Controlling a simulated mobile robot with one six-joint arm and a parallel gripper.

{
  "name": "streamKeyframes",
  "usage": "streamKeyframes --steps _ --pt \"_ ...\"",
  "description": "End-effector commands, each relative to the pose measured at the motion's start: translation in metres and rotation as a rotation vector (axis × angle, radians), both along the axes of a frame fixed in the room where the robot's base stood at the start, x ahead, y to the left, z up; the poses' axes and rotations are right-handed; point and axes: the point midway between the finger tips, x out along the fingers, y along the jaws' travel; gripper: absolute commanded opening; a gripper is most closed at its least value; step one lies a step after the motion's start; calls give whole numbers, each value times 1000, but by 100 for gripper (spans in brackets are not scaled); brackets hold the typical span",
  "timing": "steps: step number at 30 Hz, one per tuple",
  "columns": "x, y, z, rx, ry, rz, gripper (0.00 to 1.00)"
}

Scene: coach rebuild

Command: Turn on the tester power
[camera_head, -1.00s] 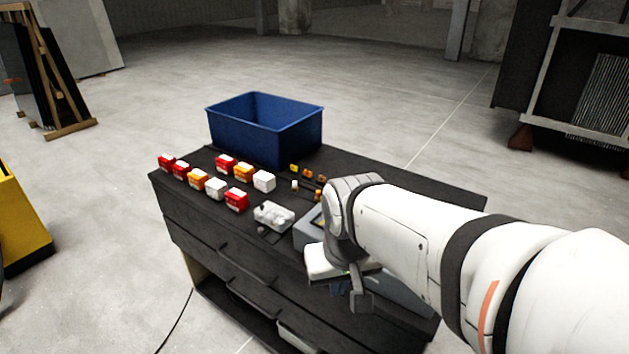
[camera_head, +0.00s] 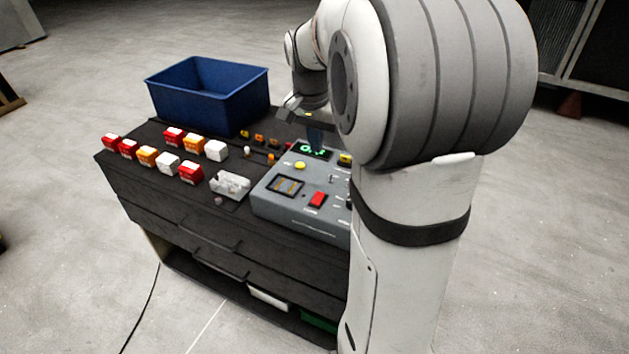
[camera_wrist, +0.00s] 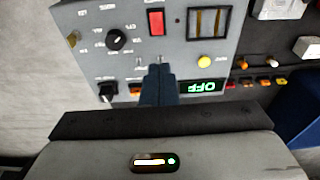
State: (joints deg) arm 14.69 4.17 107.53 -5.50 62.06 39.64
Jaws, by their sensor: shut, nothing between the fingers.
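The tester (camera_head: 270,203) is a grey sloped box on the right part of the dark cabinet top, partly hidden by my arm in the head view. Its panel (camera_wrist: 182,55) fills the top of the wrist view. It carries a red rocker switch (camera_wrist: 156,22), also in the head view (camera_head: 317,200), a yellow button (camera_wrist: 204,61), black knobs (camera_wrist: 115,39) and a slotted window (camera_wrist: 209,22).
A blue bin (camera_head: 208,95) stands at the back of the cabinet top (camera_head: 145,135). Several red, orange and white blocks (camera_head: 168,162) lie left of the tester, with a clear tray (camera_head: 230,185) beside it. Small coloured connectors (camera_head: 259,139) lie behind.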

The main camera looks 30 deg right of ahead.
Motion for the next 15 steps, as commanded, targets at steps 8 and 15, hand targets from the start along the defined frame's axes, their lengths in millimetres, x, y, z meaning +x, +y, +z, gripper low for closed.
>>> streamKeyframes --steps 8,15 --pt "1 -2 -19 1 4 1 0" --pt "5 -7 -69 2 6 1 0"
